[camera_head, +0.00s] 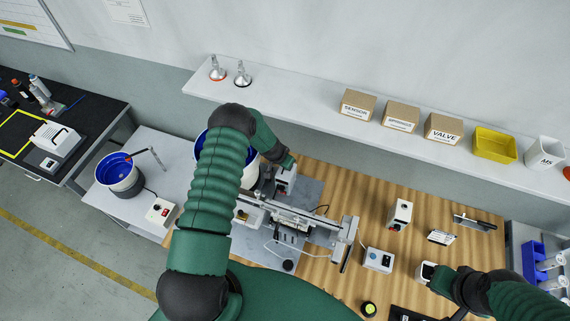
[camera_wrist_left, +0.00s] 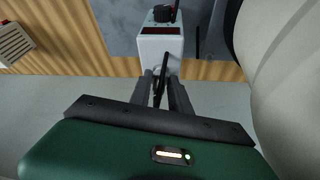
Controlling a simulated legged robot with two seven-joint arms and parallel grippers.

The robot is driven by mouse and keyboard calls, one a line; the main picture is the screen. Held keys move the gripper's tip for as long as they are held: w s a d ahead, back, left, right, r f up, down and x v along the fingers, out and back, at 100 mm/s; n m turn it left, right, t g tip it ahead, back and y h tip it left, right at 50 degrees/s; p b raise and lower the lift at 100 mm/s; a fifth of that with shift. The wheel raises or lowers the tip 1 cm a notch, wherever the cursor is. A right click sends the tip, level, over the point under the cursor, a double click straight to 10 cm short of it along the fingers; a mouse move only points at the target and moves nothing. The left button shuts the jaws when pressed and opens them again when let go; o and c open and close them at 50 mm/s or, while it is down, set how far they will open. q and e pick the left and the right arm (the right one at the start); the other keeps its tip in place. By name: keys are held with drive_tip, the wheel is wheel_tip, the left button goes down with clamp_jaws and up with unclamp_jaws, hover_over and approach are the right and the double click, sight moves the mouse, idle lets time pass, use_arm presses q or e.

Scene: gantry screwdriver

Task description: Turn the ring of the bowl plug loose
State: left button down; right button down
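My left gripper (camera_head: 290,165) is at the far side of a grey control box (camera_head: 284,180), behind the gantry. In the left wrist view, the left fingers (camera_wrist_left: 162,82) point at the lower end of this box (camera_wrist_left: 160,45), which has a black knob and a dark window. A thin black part (camera_wrist_left: 161,68), perhaps the plug or its cable, runs from the box between the fingers. I cannot make out its ring or whether the fingers touch it. My right gripper (camera_head: 434,279) is at the lower right beside a small white container (camera_head: 425,271); its fingers are unclear.
The gantry rail (camera_head: 290,216) crosses the wooden bench (camera_head: 330,186). A blue-lined bowl (camera_head: 118,171) stands on the left table; another (camera_head: 250,174) is partly behind my left arm. A wall shelf (camera_head: 310,112) with boxes runs behind. Small devices (camera_head: 378,260) stand on the bench's right part.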

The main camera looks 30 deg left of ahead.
use_arm(q)
drive_tip(key=c, duration=1.5)
unclamp_jaws()
drive_tip(key=shift+w, duration=0.1)
drive_tip(key=shift+o, duration=1.6)
drive_tip(key=shift+w+f, duration=0.15)
drive_tip(key=shift+s+a+r, duration=0.1)
drive_tip(key=shift+s+r, duration=0.1)
drive_tip(key=shift+r, duration=0.25)
drive_tip(key=b+v, duration=0.5)
drive_tip(key=v, duration=1.1)
use_arm(e)
drive_tip(key=x, duration=0.5)
drive_tip(key=shift+s+f, duration=0.1)
drive_tip(key=shift+s, duration=0.3)
use_arm(q)
drive_tip(key=shift+w, duration=0.2)
